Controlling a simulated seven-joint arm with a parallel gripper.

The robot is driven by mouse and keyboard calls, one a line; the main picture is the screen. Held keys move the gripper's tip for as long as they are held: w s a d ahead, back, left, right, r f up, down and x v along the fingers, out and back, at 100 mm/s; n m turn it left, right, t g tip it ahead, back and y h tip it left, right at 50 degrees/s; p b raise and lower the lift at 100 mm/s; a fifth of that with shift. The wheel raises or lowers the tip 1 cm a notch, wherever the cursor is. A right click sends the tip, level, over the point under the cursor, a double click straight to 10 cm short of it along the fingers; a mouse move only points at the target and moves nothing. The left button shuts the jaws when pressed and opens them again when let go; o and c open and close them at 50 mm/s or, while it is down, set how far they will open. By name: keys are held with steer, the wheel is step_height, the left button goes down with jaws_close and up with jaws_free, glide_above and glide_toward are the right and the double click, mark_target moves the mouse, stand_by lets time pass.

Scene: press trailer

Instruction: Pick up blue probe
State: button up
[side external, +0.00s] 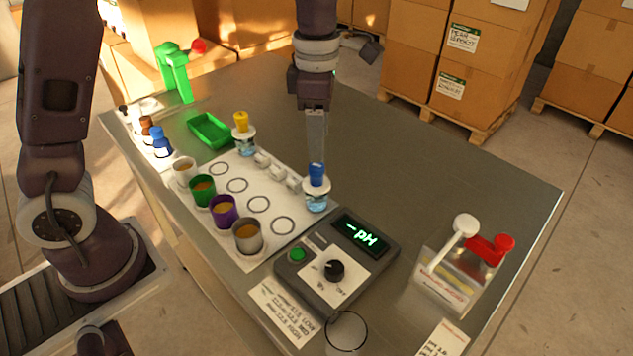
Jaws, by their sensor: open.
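The blue probe (317,171) stands upright in a small jar of clear bluish liquid (317,202) with a white collar, at the right edge of the white mat. Only its blue top shows clearly. My gripper (316,158) points straight down over it, with the fingertips at or just above the blue top. The side view does not show whether the fingers touch it. The gripper is open; its two fingers overlap in this view.
A pH meter (377,246) lies just in front. A yellow probe (241,121) in a similar jar stands behind left. Several cups, including a green cup (203,190), line the mat's left side. A holder with white and red handles (445,275) stands right. The table's back right is clear.

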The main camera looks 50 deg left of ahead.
mark_target(316, 165)
steer(key=shift+n, duration=0.5)
steer(key=f, duration=0.8)
steer(key=shift+w+a, duration=0.1)
steer(key=shift+a, duration=0.25)
jaws_close()
